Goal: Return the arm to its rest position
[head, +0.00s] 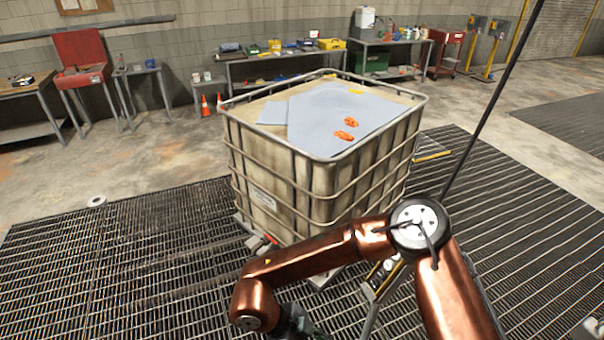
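My copper-coloured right arm (310,257) comes in from the bottom right, bends at a round grey-capped elbow (420,226) and reaches left in front of the caged tank. Its wrist bends down at the bottom edge. A dark piece at its end, seemingly the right gripper's body (296,322), is cut off by the frame, and its fingers are hidden. My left arm and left gripper are not in view.
A caged tank (290,180) stands on dark floor grating (120,270), with blue-grey sheets (345,105) and orange objects (345,135) on top. Behind it are workbenches (290,55), a red stand (80,50) and orange cones (205,105). The left grating is mostly clear.

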